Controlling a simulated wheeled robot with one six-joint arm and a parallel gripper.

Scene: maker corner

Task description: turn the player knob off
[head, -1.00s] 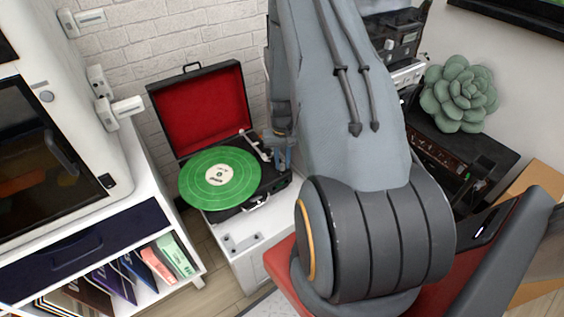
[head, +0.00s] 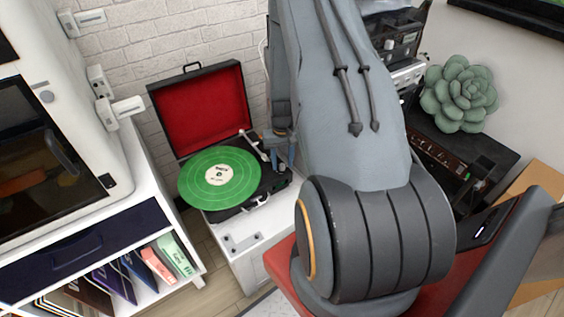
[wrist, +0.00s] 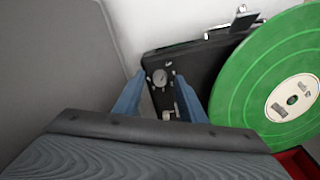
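The record player (head: 238,213) is an open black case with a red-lined lid and a green record (head: 219,180) on its platter. In the wrist view the record (wrist: 275,85) is at the right. A small round grey knob (wrist: 160,77) sits on the black deck, with a small metal part below it in the picture. My gripper (wrist: 160,76) is open, its two blue fingers on either side of the knob, with gaps visible. I cannot tell which way the knob points. In the head view my gripper (head: 282,160) is over the deck's right side, and the knob is hidden.
The white cabinet (head: 270,232) carries the player. A white shelf unit (head: 155,205) with a machine on it stands at the left. A green succulent (head: 458,94) and dark equipment are at the right. The raised lid (head: 200,105) stands behind the record.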

